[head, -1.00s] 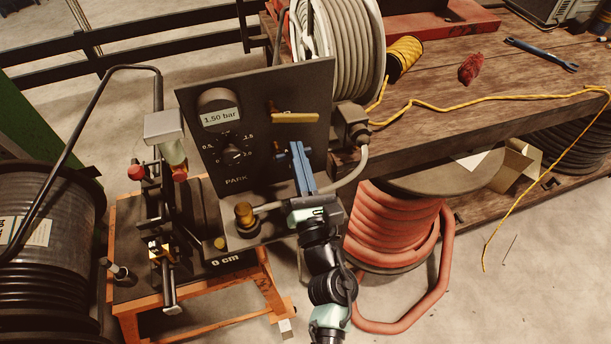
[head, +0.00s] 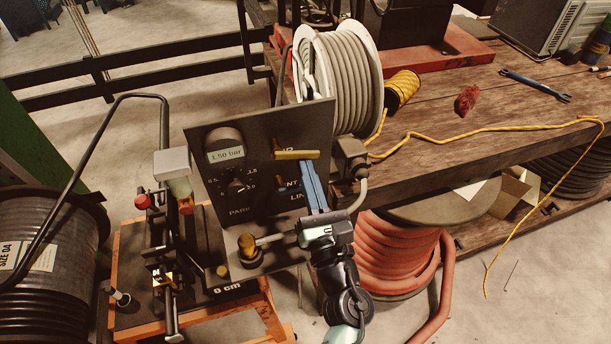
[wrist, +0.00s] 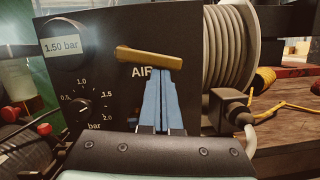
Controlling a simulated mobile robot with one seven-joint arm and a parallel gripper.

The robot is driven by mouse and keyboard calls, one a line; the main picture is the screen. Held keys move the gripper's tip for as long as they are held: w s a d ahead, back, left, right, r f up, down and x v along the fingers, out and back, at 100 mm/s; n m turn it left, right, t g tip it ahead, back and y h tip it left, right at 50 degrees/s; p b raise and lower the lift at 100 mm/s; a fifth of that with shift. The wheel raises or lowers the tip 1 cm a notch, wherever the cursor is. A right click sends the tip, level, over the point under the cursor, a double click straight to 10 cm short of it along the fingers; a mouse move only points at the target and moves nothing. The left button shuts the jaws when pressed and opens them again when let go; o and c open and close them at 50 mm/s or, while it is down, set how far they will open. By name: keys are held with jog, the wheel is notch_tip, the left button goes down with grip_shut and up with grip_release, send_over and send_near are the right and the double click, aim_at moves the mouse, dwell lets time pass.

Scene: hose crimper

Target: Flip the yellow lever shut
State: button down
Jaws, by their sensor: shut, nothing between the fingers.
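The yellow lever (head: 297,154) is on the upright dark panel (head: 222,192), to the right of the pressure readout. It lies nearly level across the panel. In the wrist view the yellow lever (wrist: 148,58) tilts slightly down to the right, with the label AIR partly visible below it. My gripper (head: 308,161) has its two blue fingers shut together and empty. In the wrist view the fingertips (wrist: 160,72) are just under the lever's right half. I cannot tell whether they touch it.
A display (head: 226,155) reads 1.50 bar, with a dial (head: 237,186) below. A grey connector box (head: 350,158) with a cable stands right of the panel. A grey hose reel (head: 340,68) is behind. A brass fitting (head: 247,245) stands in front of the panel.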

jog(key=shift+w+d+r+n+y+b, duration=0.15)
jog(key=shift+d+r+n+b, duration=0.1)
jog(key=shift+n, duration=0.45)
jog(key=shift+d+r+n+y+b, duration=0.15)
jog(key=shift+r+n+b, duration=0.1)
jog(key=shift+n, duration=0.45)
jog(key=shift+f, duration=0.1)
